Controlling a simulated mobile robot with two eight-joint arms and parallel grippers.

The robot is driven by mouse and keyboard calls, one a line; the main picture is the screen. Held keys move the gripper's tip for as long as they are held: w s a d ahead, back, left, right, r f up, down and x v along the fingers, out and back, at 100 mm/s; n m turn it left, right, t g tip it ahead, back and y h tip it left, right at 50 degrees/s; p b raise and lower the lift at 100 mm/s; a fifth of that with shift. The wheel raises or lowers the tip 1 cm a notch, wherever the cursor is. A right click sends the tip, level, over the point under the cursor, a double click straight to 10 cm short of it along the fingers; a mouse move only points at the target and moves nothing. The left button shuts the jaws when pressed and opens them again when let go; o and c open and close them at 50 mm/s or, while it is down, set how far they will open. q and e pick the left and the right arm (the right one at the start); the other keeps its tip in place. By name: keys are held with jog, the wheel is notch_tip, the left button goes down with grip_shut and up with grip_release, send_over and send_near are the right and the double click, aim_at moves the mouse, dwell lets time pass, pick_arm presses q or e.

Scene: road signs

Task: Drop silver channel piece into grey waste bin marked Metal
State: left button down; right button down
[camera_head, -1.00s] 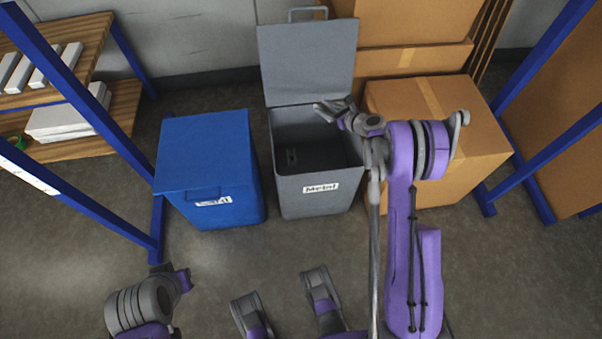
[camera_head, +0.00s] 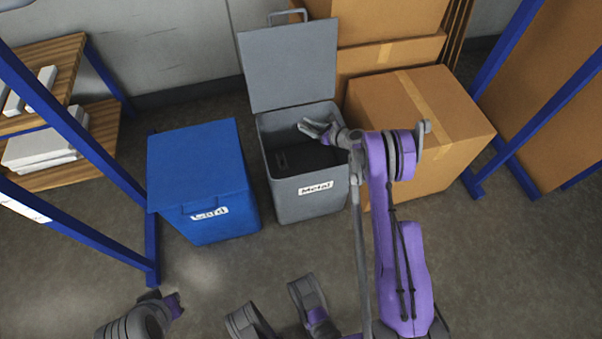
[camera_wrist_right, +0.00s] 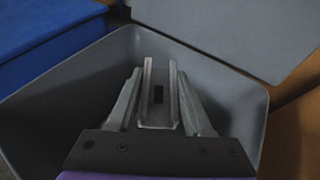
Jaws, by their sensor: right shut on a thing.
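The grey bin marked Metal (camera_head: 308,202) stands in the middle of the head view with its lid (camera_head: 288,62) raised at the back. My right gripper (camera_head: 309,128) is over the bin's opening. In the right wrist view, the right gripper's fingers (camera_wrist_right: 160,112) are shut on the silver channel piece (camera_wrist_right: 158,72), a U-shaped length with a dark slot in it. The bin's inner walls surround the piece there. In the head view I cannot separate the piece from the fingers. My left arm shows in part at the bottom left, and its fingers are not visible.
A blue bin (camera_head: 203,180) with a shut lid and a label stands just left of the grey bin. Cardboard boxes (camera_head: 418,125) stand close on the right. Blue-framed shelves (camera_head: 75,120) with pale pieces are at left. The floor (camera_head: 235,270) in front is clear.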

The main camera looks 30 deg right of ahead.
jog(key=shift+f+b, duration=0.35)
jog(key=shift+f, duration=0.9)
jog(key=shift+c, duration=1.1)
grip_release()
jog(key=p+v, duration=0.1)
jog(key=v, duration=0.9)
jog(key=shift+s+r, duration=0.2)
jog(key=shift+s, duration=0.2)
